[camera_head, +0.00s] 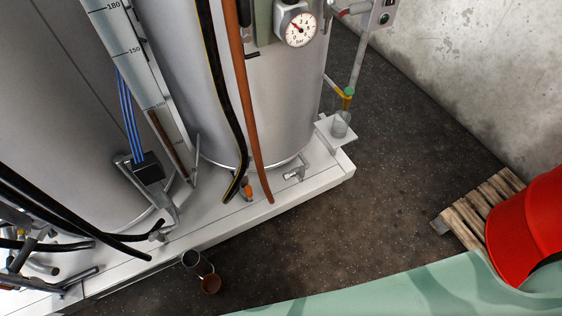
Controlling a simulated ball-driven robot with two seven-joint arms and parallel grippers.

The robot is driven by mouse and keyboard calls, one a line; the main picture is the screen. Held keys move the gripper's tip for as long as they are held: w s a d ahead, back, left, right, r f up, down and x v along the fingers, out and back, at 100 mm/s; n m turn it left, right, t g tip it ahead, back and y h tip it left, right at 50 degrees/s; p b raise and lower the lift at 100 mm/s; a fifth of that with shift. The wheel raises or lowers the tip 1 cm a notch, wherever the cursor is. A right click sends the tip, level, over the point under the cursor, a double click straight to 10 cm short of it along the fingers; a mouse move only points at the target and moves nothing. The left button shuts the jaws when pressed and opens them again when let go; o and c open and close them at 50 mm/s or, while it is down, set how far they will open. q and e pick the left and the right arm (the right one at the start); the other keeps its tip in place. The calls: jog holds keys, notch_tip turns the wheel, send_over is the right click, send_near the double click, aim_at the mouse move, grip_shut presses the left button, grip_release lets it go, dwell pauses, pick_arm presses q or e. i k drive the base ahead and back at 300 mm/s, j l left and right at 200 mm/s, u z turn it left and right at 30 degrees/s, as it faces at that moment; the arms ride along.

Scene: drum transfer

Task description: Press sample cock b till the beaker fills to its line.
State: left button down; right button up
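A clear grey beaker (340,123) stands on a small white bracket shelf (336,137) at the right end of the white plinth. Its fill line and the level inside are too small to make out. Just above it is a small cock with a green knob (349,91) and a yellow fitting (346,101) on a thin pipe. I see no letter on it, so I cannot tell whether it is sample cock b. Neither of my grippers shows in this view.
Large grey tanks (275,100) stand on the white plinth (225,222), with hoses in front. A pressure gauge (301,30) is at the top. A red rounded object (525,225) and a wooden pallet (470,212) are at right. Dark floor between is clear.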

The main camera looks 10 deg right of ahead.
aim_at(349, 90)
jog(key=i+l+u, duration=0.2)
jog(key=l, duration=0.8)
jog(key=l+u, duration=0.25)
jog(key=l, duration=0.75)
